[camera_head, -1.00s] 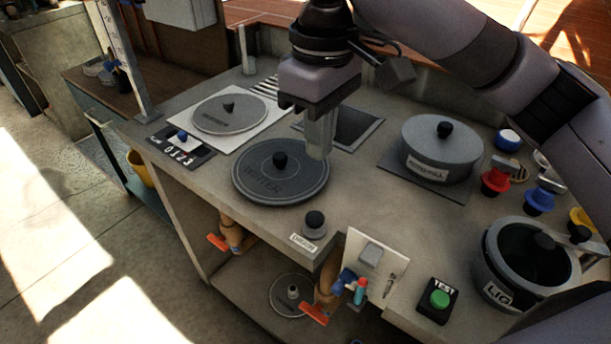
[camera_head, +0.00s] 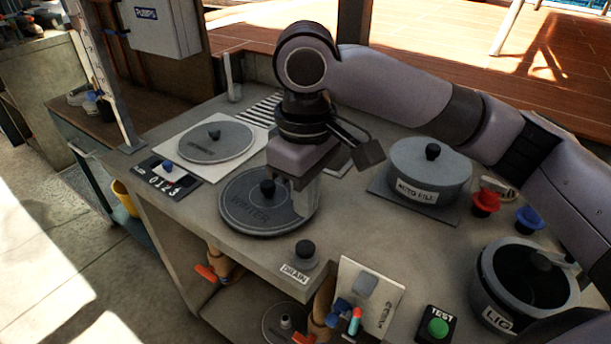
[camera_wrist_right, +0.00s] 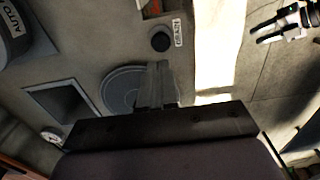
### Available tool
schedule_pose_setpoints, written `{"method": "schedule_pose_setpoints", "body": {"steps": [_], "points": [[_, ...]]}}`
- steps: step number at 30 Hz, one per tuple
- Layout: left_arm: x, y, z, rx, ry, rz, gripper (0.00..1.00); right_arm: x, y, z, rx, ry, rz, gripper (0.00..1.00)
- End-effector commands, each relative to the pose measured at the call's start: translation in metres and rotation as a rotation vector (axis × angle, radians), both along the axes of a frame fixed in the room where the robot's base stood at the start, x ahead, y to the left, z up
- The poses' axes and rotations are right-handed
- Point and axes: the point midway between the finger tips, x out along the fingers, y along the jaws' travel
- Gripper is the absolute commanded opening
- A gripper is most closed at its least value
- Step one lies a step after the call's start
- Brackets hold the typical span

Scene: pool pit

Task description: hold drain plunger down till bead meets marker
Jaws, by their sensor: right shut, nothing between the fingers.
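The drain plunger is a black knob (camera_head: 305,249) on a grey base at the bench's front edge, beside a DRAIN label (camera_head: 295,272). It also shows in the right wrist view (camera_wrist_right: 160,41). My right gripper (camera_head: 303,208) is shut and empty, above the bench near the right edge of the round WINTER lid (camera_head: 245,215). It is behind the plunger and apart from it; its fingers show in the right wrist view (camera_wrist_right: 154,84). A pale, two-pronged gripper, likely my left (camera_wrist_right: 266,31), is off the bench there. I cannot make out the bead or marker.
A grey AUTO FILL pot (camera_head: 425,178) and an open dark pot (camera_head: 520,285) stand to the right. A 0-to-3 slider (camera_head: 168,172) sits at the left.

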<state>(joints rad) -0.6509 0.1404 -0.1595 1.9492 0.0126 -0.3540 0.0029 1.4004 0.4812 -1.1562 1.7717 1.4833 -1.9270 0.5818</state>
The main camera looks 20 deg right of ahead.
Motion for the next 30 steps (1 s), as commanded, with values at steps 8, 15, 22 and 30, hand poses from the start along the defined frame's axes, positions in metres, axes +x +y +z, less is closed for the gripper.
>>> {"method": "schedule_pose_setpoints", "body": {"steps": [8,15,22,30], "points": [[0.0,0.0,-0.004,0.0,0.0,0.0,0.43,-0.001,-0.001,-0.055,-0.001,0.002,0.0,0.0],[0.0,0.0,-0.004,0.0,0.0,0.0,0.43,0.0,0.0,-0.074,-0.001,-0.001,0.001,0.0],[0.0,0.0,-0.004,0.0,-0.001,0.0,0.43,0.0,0.0,-0.075,-0.001,-0.001,0.001,0.0],[0.0,0.0,0.003,0.0,-0.001,0.0,0.43,-0.001,0.0,-0.077,0.0,0.003,0.001,0.0]]}}
